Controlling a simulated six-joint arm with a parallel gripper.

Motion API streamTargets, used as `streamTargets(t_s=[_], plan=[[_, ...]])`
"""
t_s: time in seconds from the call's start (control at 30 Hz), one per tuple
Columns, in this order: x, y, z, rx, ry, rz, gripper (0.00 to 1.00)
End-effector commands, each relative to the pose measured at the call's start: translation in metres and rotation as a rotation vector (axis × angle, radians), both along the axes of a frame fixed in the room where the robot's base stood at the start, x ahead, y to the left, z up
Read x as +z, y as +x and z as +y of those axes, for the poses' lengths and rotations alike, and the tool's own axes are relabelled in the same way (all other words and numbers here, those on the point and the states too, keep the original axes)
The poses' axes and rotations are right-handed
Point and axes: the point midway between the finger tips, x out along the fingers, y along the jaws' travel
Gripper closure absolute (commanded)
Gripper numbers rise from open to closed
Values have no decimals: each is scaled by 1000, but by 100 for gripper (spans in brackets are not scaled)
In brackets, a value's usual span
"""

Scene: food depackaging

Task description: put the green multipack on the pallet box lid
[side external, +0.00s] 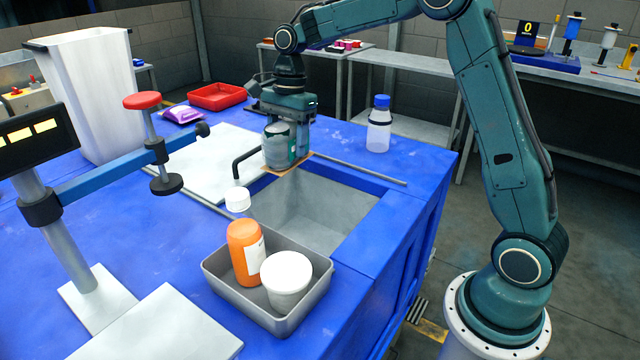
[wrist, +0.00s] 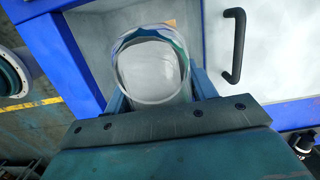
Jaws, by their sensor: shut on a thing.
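The green multipack (side external: 276,147) is a rounded grey and green bundle with a tan base edge. My gripper (side external: 289,132) points down and is shut on it, holding it upright over the far left part of the open box (side external: 325,205). In the wrist view the multipack (wrist: 150,68) shows its pale round top between the fingers. The pallet box lid (side external: 195,165), a pale flat panel with a black handle, lies left of the opening; it also shows in the wrist view (wrist: 285,60). Its top looks bare. The exact gap below the multipack cannot be told.
A grey tray (side external: 218,285) with an orange bottle (side external: 243,250) and white containers stands in front.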

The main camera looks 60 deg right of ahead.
Motion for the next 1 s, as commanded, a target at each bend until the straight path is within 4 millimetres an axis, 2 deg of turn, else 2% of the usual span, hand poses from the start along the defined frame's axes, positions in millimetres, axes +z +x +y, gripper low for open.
streamTargets(t_s=[0.03, 0.13, 0.43, 0.77, 1.0], plan=[[15, 1, -1, 0, -2, -7, 82], [38, 1, -1, 1, -3, -8, 82], [64, -1, -3, 0, -3, -3, 82], [64, -31, -66, -12, -6, -2, 82], [64, -72, -124, -19, -8, -2, 82]])
